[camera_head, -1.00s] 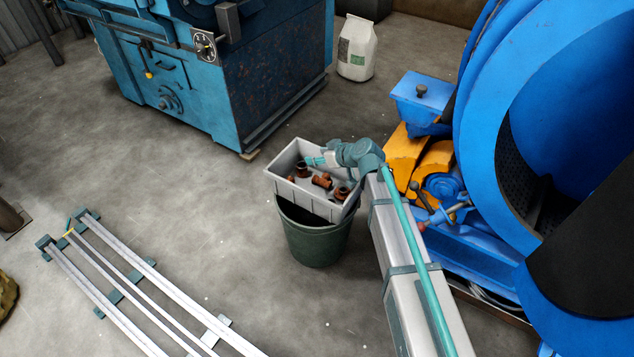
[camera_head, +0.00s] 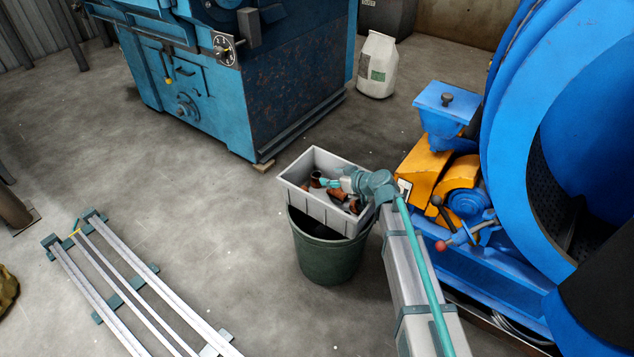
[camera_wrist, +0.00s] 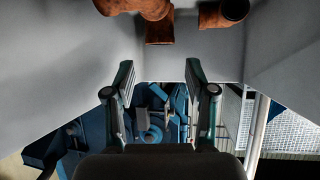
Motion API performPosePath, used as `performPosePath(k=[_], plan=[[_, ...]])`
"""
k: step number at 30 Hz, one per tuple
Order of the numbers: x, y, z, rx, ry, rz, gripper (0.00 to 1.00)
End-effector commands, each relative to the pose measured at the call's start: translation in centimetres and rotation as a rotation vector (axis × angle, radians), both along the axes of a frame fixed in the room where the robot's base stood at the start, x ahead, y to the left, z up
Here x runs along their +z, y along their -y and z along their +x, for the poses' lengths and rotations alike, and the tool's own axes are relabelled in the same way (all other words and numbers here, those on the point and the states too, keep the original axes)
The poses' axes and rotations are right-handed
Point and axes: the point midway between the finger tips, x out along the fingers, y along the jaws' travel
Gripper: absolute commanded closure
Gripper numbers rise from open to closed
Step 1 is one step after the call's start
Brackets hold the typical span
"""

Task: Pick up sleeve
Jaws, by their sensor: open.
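Several rust-brown pipe fittings lie in the grey bin (camera_head: 322,215): one (camera_head: 316,179) at the left, one (camera_head: 337,194) in the middle, one (camera_head: 354,206) at the right. I cannot tell for sure which is the sleeve. In the wrist view, a larger fitting (camera_wrist: 135,7) is at top left, a short piece (camera_wrist: 159,30) at top centre, and a tubular one with a dark open end (camera_wrist: 222,13) at top right. My gripper (camera_head: 330,183) is inside the bin's outline, among the fittings. In the wrist view my gripper (camera_wrist: 160,80) is open, with nothing between its fingers.
The bin rests tilted on a dark green bucket (camera_head: 328,256). A blue drum machine (camera_head: 440,285) with levers stands close at the right. A blue cabinet machine (camera_head: 240,90) is behind. Metal rails (camera_head: 130,285) lie at the lower left. Floor left of the bucket is clear.

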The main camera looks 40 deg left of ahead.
Motion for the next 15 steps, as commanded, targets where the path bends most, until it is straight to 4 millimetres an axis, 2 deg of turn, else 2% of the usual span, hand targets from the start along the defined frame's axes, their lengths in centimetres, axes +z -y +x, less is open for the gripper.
performPosePath(k=[5,15], plan=[[-0.6,-0.8,0.2,0.001,0.0,0.0,0.45],[-3.2,-5.4,0.9,0.001,-0.001,-0.001,0.45]])
